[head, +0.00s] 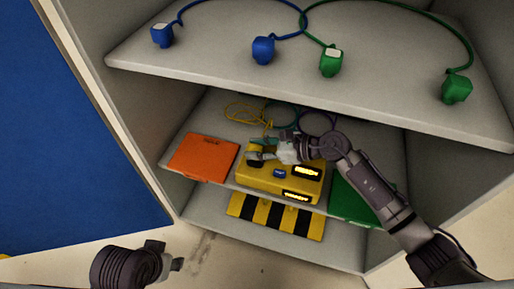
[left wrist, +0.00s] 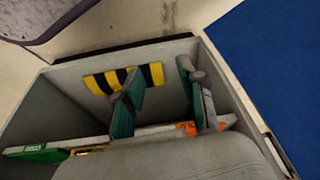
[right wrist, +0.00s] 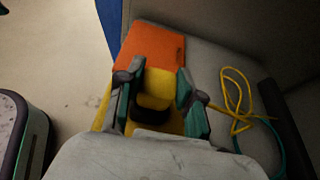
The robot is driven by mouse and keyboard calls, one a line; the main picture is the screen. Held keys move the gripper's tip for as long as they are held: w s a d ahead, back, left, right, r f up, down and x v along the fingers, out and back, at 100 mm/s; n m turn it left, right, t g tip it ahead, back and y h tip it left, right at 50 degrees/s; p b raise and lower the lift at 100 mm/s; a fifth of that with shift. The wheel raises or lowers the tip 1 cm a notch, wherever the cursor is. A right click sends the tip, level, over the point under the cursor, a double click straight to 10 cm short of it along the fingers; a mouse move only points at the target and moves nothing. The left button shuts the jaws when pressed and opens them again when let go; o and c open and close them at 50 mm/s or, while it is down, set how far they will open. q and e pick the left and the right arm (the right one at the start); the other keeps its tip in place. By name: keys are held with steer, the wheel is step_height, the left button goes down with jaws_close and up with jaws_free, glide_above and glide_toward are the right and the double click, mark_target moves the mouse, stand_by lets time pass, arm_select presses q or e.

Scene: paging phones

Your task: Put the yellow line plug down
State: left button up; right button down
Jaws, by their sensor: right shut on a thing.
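My right gripper (head: 258,150) is over the left part of the yellow box (head: 292,184) on the middle shelf. In the right wrist view, the right gripper (right wrist: 160,92) has its teal fingers on either side of the yellow line plug (right wrist: 157,82), shut on it. A dark part shows just below the plug; I cannot tell whether the plug touches the box. My left gripper (head: 168,262) is low at the front left, outside the shelves. In the left wrist view, the left gripper (left wrist: 160,95) has its fingers wide apart and empty.
An orange panel (head: 203,157) lies left of the yellow box, a green one (head: 352,198) right. Yellow cable (right wrist: 236,92) lies behind. Blue plugs (head: 263,50) and green plugs (head: 456,90) with cables sit on the upper shelf (head: 200,75). A striped plate (head: 275,215) is below.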

steer(key=shift+f, duration=0.1)
steer(key=shift+f, duration=0.15)
steer(key=c, duration=0.7)
jaws_free()
steer(key=v, duration=0.7)
steer(key=shift+s+d+r+p, duration=0.1)
steer(key=shift+d+r+p, duration=0.1)
steer(key=shift+r+p, duration=0.2)
